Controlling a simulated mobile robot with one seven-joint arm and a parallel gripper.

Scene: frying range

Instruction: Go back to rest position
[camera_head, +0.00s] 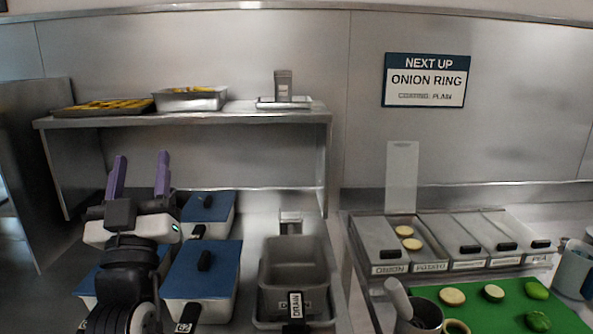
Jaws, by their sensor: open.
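My gripper (139,176) is at the left of the head view, with its two purple fingers pointing up and spread apart. It is open, and nothing shows between the fingers. It stands in front of the steel back wall, below the shelf (110,123). My arm hides part of the blue-lidded fryers behind and below it.
Blue-lidded fryers (203,270) stand close to my arm. A drain bin (292,262) is right of them. Further right are labelled bins with lids (476,238), with potato slices in an open one, and a green board (500,305) with cut vegetables. Trays and a scale rest on the shelf.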

